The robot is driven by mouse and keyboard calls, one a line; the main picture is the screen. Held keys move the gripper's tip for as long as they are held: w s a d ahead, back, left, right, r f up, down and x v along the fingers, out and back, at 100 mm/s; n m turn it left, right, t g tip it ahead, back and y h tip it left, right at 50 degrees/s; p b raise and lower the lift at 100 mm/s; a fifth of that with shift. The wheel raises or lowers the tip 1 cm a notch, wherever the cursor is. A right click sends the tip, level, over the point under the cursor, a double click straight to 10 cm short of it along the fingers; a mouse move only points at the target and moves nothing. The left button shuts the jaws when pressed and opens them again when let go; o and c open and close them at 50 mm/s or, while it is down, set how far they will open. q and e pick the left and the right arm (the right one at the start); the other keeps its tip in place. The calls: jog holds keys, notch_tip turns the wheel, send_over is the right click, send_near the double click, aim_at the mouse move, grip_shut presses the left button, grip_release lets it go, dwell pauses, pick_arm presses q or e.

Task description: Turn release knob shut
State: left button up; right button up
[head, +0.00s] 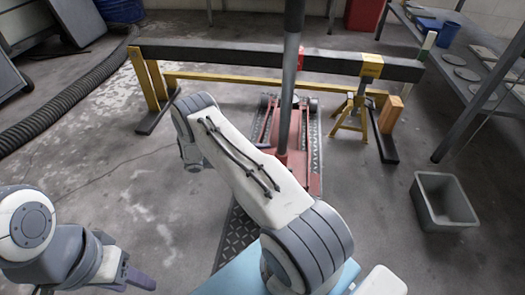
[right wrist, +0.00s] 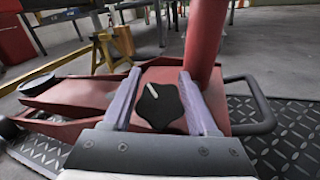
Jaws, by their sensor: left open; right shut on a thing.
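The release knob (right wrist: 160,108) is a black lobed knob with a white pointer line, on the red housing of a floor jack (right wrist: 66,97) in the right wrist view. The line points up and slightly left. My right gripper (right wrist: 158,76) has its two pale fingers on either side of the knob and is shut on it. In the head view the red jack (head: 297,160) stands on the floor with its handle (head: 289,90) upright; my right arm hides the knob and right gripper there. My left gripper (head: 138,281) is open and empty at the lower left.
A dark beam (head: 230,58) on yellow supports spans behind the jack, with a yellow jack stand (head: 350,115) to its right. A grey bin (head: 444,202) and a metal shelf (head: 470,80) are at the right. A black hose (head: 75,98) lies at the left.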

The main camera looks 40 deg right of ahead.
jog(key=shift+s+a+m+g+y, duration=0.15)
jog(key=shift+m+g+y, duration=0.7)
jog(key=shift+m, duration=0.55)
jog(key=o, duration=1.4)
jog(key=shift+c, duration=0.2)
jog(key=p+v, duration=0.1)
jog(key=v, duration=0.9)
